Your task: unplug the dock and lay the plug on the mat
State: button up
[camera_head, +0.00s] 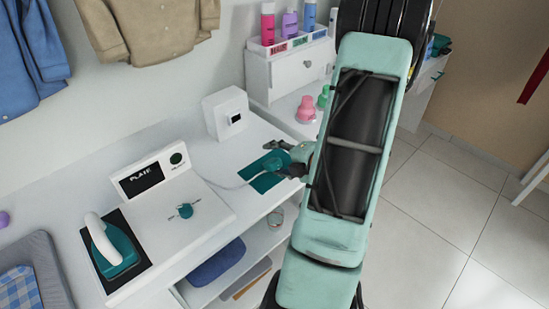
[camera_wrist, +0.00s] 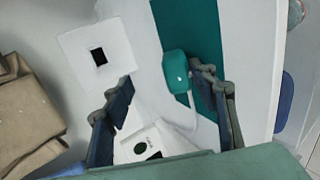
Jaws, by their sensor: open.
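The teal plug (camera_head: 271,165) lies on the dark teal mat (camera_head: 262,184). It shows more clearly in the wrist view (camera_wrist: 177,70), with a white cord running from it. The white wall-side box (camera_head: 225,113) has a dark square socket opening (camera_wrist: 99,57) with nothing in it. The white dock (camera_head: 150,174) has a dark display and a round dial. My gripper (camera_head: 287,158) is open just above the mat. In the wrist view its fingers (camera_wrist: 162,78) are apart, and the right fingertip is close beside the plug; I cannot tell whether they touch.
A teal iron (camera_head: 115,250) stands on a black pad at the left. Pink (camera_head: 306,110) and green (camera_head: 323,97) bottles stand right of the socket box. Below the counter is a shelf with a blue folded item (camera_head: 216,263). Clothes hang at the back.

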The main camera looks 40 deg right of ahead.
notch_tip(320, 180, up, 6)
jog(key=s+p, duration=0.2)
jog(key=p, duration=0.3)
jog(key=shift+s+f, duration=0.2)
jog(key=shift+s, duration=0.1)
